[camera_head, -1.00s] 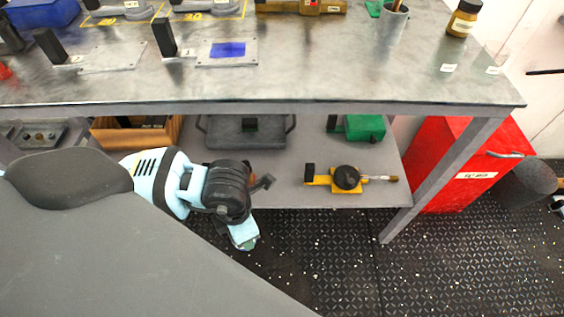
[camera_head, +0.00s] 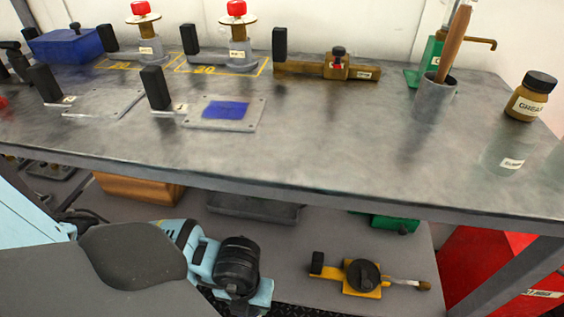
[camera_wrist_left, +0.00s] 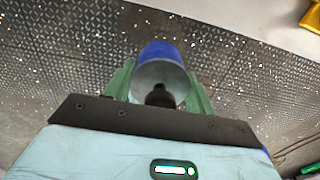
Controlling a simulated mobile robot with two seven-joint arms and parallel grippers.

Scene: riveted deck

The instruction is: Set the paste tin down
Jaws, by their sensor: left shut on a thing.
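The paste tin (camera_wrist_left: 163,62), a blue cylinder with a pale grey end and a black knob, shows in the left wrist view. My left gripper (camera_wrist_left: 160,88) is shut on it, with one green finger on each side. Dark patterned floor shows behind the tin. In the head view, a light blue and black arm of mine is low at the left, by the bench's lower shelf. The tin and the left fingertips are not visible there. My right gripper is in neither view.
The metal bench top (camera_head: 330,150) has clear room in its middle and front. A plate with a blue patch (camera_head: 225,110), a grey cup (camera_head: 435,100), a grease jar (camera_head: 531,97) and a brass fixture (camera_head: 325,68) stand on it. A yellow tool (camera_head: 362,277) lies on the lower shelf.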

